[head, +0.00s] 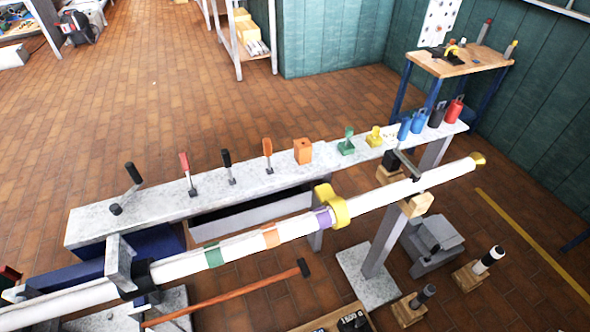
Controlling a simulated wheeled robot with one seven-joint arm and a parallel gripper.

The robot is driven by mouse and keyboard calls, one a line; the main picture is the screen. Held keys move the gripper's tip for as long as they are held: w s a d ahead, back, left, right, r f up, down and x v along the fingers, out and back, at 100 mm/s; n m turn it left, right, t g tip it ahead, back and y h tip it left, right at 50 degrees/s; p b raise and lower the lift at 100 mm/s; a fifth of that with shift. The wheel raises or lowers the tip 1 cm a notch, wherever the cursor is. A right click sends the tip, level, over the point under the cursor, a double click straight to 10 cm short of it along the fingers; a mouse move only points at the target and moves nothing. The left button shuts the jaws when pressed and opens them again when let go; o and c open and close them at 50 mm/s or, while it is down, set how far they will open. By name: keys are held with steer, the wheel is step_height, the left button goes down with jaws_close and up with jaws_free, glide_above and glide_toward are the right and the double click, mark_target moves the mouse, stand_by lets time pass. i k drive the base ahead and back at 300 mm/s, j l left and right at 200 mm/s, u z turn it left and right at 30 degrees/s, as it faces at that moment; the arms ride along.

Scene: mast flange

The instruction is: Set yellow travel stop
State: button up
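A long white mast (385,201) lies across the picture from lower left to upper right. It bears a green band (214,256), an orange band (271,238) and a purple band (323,217). A yellow collar (340,211), which looks like the travel stop, sits around the mast just right of the purple band. A yellow cap (478,159) is at the mast's far right end. My gripper is not in view.
A grey bench (225,197) behind the mast carries upright levers, an orange block (303,151), a green piece (347,141), a yellow piece (375,136) and several coloured cylinders. Wooden blocks with dark posts stand at lower right. The brown tiled floor behind the bench is mostly clear.

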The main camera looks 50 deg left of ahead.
mark_target(326, 195)
steer(key=i+l+u, duration=0.15)
steer(key=u, duration=0.3)
steer(key=i+l+u, duration=0.25)
steer(key=u, duration=0.15)
steer(key=i+l+u, duration=0.2)
steer(key=u, duration=0.25)
steer(key=i+l+u, duration=0.1)
steer(key=l+u, duration=0.35)
steer(key=i+l+u, duration=0.1)
steer(key=l+u, duration=0.55)
steer(key=l, duration=0.2)
